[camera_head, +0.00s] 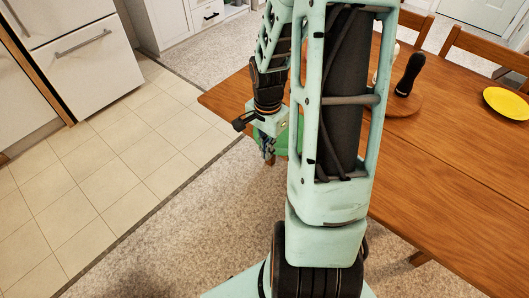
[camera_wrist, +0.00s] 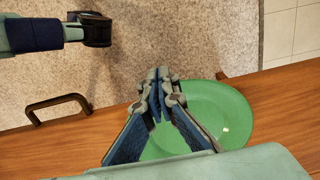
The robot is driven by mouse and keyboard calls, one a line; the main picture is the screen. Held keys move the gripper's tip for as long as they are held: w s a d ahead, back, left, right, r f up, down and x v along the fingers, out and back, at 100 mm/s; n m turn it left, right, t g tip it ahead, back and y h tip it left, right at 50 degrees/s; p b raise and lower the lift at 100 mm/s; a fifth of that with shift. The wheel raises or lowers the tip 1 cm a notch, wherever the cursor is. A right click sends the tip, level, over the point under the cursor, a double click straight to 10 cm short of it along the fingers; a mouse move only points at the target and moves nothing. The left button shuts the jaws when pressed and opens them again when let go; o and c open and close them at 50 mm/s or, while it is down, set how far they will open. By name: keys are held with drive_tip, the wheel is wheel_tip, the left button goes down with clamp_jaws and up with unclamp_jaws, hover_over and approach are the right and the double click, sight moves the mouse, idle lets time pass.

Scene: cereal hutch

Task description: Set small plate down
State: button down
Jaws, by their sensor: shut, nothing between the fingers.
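A round green plate (camera_wrist: 228,112) is at the table's edge, under and beside my gripper in the wrist view. Its far rim reaches past the edge line in that view, and I cannot tell whether it lies flat on the wood. In the head view the green plate (camera_head: 283,143) is mostly hidden behind my arm. My gripper (camera_wrist: 158,78) is shut and empty, with its fingertips together over the plate's far rim side. In the head view my gripper (camera_head: 268,152) points down beside the plate. Whether the fingers touch it is unclear.
The wooden table (camera_head: 440,165) carries a yellow plate (camera_head: 507,103) at the right and a dark pepper-mill-like object (camera_head: 409,74) on a round wooden board (camera_head: 402,104). Chairs (camera_head: 485,52) stand behind. The table between my arm and the yellow plate is clear.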

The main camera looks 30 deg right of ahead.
sight(286, 139)
drive_tip(key=w+d, duration=0.1)
drive_tip(key=d, duration=0.2)
drive_tip(key=w+d, duration=0.1)
drive_tip(key=d, duration=0.2)
drive_tip(key=w+d, duration=0.1)
drive_tip(key=d, duration=0.1)
drive_tip(key=shift+w+d+p, duration=0.1)
drive_tip(key=shift+d+p, duration=0.2)
drive_tip(key=shift+d, duration=0.1)
drive_tip(key=shift+a, duration=0.15)
